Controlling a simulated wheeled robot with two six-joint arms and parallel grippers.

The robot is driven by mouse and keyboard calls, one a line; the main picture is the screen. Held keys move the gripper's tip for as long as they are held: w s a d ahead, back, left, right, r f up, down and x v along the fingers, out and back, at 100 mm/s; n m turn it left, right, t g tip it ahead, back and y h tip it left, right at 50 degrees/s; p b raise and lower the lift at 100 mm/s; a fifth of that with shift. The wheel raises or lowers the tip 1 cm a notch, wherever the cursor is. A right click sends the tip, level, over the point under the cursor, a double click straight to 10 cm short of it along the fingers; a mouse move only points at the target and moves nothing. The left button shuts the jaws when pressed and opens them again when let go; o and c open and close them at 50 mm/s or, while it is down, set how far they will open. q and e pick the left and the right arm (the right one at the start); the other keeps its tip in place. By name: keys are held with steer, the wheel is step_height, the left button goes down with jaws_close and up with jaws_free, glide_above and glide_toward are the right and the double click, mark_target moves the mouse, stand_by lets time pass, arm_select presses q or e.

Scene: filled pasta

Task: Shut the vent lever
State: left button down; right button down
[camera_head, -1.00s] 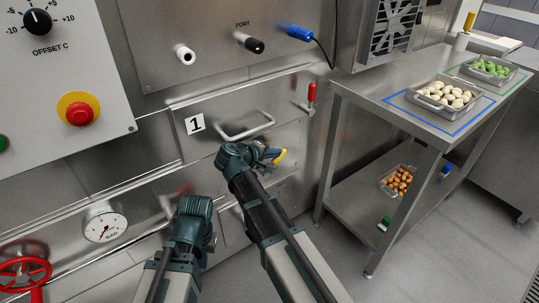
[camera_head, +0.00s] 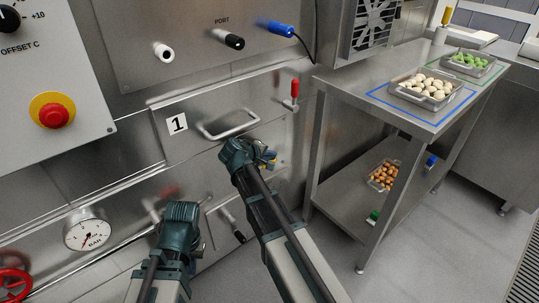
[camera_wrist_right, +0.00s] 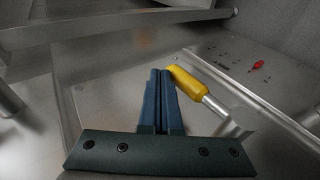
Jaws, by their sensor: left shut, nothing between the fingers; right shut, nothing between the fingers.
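A lever with a yellow handle and a silver shaft (camera_wrist_right: 196,85) lies slanted just right of my right gripper's fingertips in the right wrist view. No label on it is readable. My right gripper (camera_wrist_right: 160,72) is shut and empty, its fingertips beside the handle's end; I cannot tell whether they touch. In the head view my right gripper (camera_head: 264,156) is in front of the panel below drawer 1 and hides most of the yellow handle. My left gripper (camera_head: 198,212) is lower left, near the panel, its fingers mostly hidden by its wrist.
A drawer front marked 1 with a bar handle (camera_head: 230,124) is above my right gripper. A red-handled lever (camera_head: 295,92) is at its upper right. A pressure gauge (camera_head: 87,233) and red handwheel (camera_head: 14,284) are left. A steel table (camera_head: 345,88) with trays stands right.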

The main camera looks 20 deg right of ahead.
steer(key=shift+f, duration=0.1)
stand_by(0.6)
steer(key=p+v, duration=0.7)
steer(key=v, duration=0.5)
steer(key=shift+s+f, duration=0.1)
steer(key=s+a+f+g+y, duration=0.2)
steer(key=s+a+f+y, duration=0.15)
steer(key=s, duration=0.45)
steer(key=s+a+f+m+g+y, duration=0.1)
steer(key=s+a+f+g+y, duration=0.1)
steer(key=s+a, duration=0.45)
steer(key=s+a+f+g+y, duration=0.2)
steer(key=s+a+f, duration=0.1)
steer(key=s, duration=0.6)
step_height(320, 180, up, 26)
steer(key=w+p, duration=0.1)
steer(key=p, duration=2.5)
steer(key=shift+d, duration=0.2)
